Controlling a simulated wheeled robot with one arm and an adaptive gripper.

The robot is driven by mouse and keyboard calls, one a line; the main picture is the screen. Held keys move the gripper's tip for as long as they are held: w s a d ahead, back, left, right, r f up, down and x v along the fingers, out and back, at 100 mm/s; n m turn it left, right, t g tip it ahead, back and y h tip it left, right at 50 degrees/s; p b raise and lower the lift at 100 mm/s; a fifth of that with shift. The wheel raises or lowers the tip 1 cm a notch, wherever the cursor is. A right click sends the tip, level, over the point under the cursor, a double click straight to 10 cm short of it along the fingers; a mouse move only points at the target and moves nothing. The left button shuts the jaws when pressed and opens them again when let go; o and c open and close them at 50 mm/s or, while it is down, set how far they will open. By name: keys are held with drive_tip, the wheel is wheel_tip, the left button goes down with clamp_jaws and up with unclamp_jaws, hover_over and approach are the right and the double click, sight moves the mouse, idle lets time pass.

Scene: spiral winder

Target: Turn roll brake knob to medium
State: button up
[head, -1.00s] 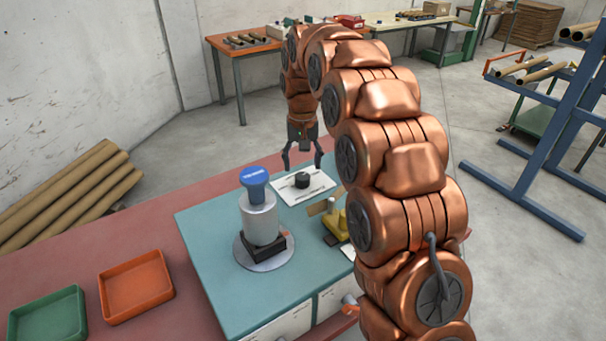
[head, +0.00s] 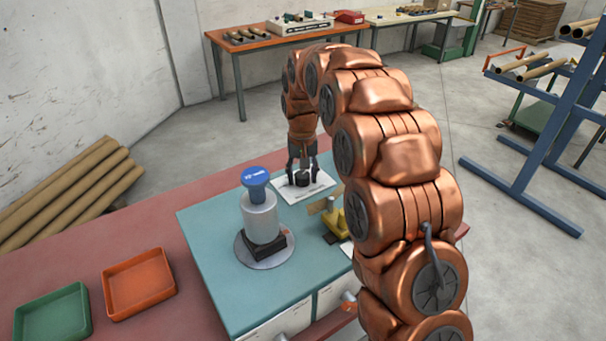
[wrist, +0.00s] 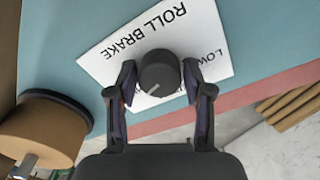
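The roll brake knob (wrist: 159,72) is a dark round knob on a white card (wrist: 100,62) marked "ROLL BRAKE". In the wrist view a small pale pointer mark shows on its lower edge, pointing down and slightly left. The word "LOW" shows right of the knob; other lettering below it is mostly hidden. My gripper (wrist: 160,82) is down over the card with one finger on each side of the knob, close against it. In the head view the gripper (head: 303,174) is at the knob, and the card (head: 317,188) lies on the teal panel top.
A grey cylinder with a blue cap (head: 258,205) stands left of the card. A yellow piece (head: 334,219) stands to the right. Orange (head: 138,284) and green (head: 55,318) trays lie at the left. In the wrist view a brown roll (wrist: 40,130) is near the left finger.

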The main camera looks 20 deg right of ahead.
drive_tip(key=c, duration=0.7)
drive_tip(key=shift+n+b, duration=0.3)
drive_tip(key=shift+f+n+b, duration=0.15)
drive_tip(key=shift+n+b, duration=0.65)
drive_tip(key=shift+b, duration=0.05)
drive_tip(key=n+b, duration=0.2)
drive_tip(key=n, duration=0.1)
drive_tip(key=shift+n+b, duration=0.3)
drive_tip(key=n+b, duration=0.1)
drive_tip(key=n, duration=0.3)
drive_tip(key=shift+b, duration=0.4)
drive_tip(key=shift+n+b, duration=0.35)
drive_tip(key=shift+n, duration=1.65)
drive_tip(key=shift+r, duration=0.2)
